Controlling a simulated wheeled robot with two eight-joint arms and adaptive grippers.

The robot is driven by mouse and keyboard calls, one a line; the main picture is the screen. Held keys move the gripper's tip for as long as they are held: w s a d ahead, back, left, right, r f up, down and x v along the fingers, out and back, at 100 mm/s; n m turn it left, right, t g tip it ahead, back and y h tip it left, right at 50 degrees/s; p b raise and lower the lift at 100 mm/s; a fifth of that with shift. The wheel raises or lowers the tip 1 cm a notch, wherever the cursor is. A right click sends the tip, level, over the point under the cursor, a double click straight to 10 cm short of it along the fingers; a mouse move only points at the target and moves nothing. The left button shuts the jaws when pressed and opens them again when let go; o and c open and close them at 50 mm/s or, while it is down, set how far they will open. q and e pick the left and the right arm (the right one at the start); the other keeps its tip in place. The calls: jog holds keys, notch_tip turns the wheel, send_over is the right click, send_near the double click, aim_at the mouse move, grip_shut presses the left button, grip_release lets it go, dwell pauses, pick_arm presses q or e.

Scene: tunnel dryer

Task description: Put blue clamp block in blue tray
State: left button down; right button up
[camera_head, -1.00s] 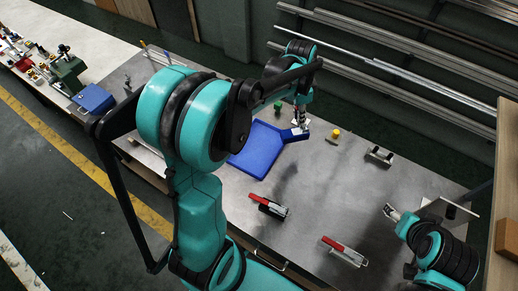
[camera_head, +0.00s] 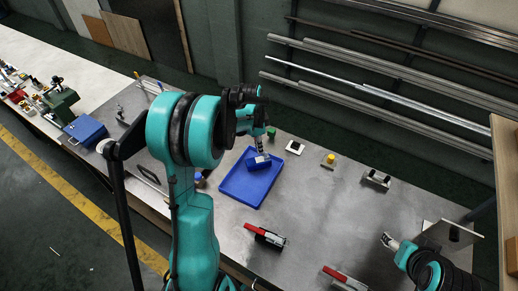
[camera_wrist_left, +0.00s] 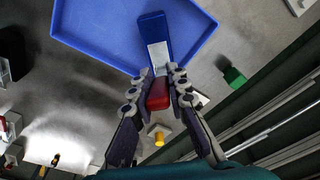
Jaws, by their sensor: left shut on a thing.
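The blue clamp block (camera_head: 260,163) has a blue body and a pale metal face. My left gripper (camera_head: 263,146) is shut on it and holds it over the far part of the blue tray (camera_head: 240,193). In the left wrist view the block (camera_wrist_left: 153,28) extends from between the fingertips (camera_wrist_left: 161,75) across the rim of the tray (camera_wrist_left: 90,38). A red part shows between the fingers. I cannot tell whether the block touches the tray floor. My right gripper (camera_head: 390,242) is over the table's right side, its jaw opening unclear.
A green block (camera_head: 271,132), a white-and-dark piece (camera_head: 295,147) and a yellow-topped piece (camera_head: 329,160) stand behind and right of the tray. Two red-handled clamps (camera_head: 265,236) lie near the front edge. The metal table is bare between them.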

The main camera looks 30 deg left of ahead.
pick_arm(q)
jog(key=shift+f, duration=0.7)
jog(key=shift+r, duration=0.1)
jog(key=c, duration=1.5)
grip_release()
